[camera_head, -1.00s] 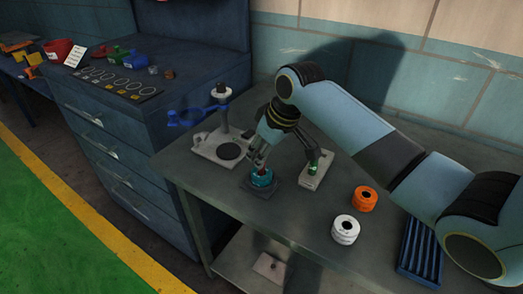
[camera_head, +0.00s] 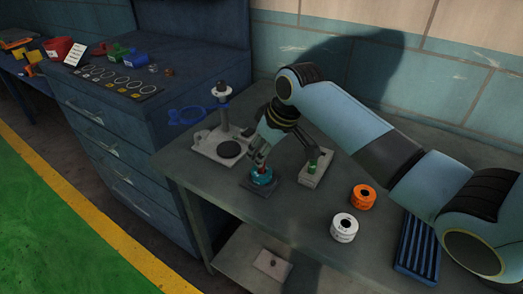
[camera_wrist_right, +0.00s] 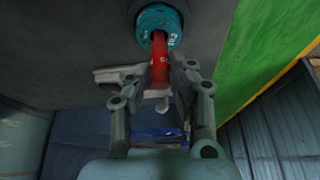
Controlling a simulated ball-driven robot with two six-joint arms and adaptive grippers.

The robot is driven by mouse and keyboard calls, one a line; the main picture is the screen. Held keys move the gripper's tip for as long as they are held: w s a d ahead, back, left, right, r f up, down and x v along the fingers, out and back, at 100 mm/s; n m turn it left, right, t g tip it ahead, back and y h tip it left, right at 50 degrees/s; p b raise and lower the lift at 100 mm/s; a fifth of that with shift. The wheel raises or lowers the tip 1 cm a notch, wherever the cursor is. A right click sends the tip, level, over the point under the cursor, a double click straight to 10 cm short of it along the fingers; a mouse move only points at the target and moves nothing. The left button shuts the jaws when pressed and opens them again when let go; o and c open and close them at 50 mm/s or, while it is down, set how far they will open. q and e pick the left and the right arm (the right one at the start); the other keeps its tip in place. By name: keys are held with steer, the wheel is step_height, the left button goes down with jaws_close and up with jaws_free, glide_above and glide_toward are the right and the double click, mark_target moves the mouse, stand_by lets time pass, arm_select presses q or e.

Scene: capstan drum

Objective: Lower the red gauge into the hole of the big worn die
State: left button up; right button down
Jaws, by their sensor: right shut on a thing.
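My right gripper (camera_head: 261,160) points down over a teal ring-shaped die (camera_head: 262,177) on a dark square base near the table's left edge. It is shut on the red gauge (camera_wrist_right: 160,65), a red rod that shows between the fingers in the right wrist view. The gauge's far end meets the hole of the teal die (camera_wrist_right: 158,17). I cannot tell how deep it sits in the hole. A white die (camera_head: 344,228) and an orange die (camera_head: 364,197) stand apart to the right. The die markings are too small to read for wear. My left gripper is not in view.
A pale stand (camera_head: 222,145) with a post and a blue arm is behind left of the teal die. A pale block (camera_head: 316,169) with a green piece stands close on the right. A blue ribbed tray (camera_head: 417,246) lies at the right. The table front is clear.

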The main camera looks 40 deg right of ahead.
steer(key=shift+f, duration=0.25)
stand_by(0.6)
steer(key=shift+p, duration=0.4)
steer(key=shift+p, duration=0.3)
steer(key=shift+f, duration=0.25)
stand_by(0.5)
steer(key=shift+p, duration=0.3)
steer(key=shift+p, duration=0.3)
steer(key=shift+f, duration=0.25)
stand_by(0.7)
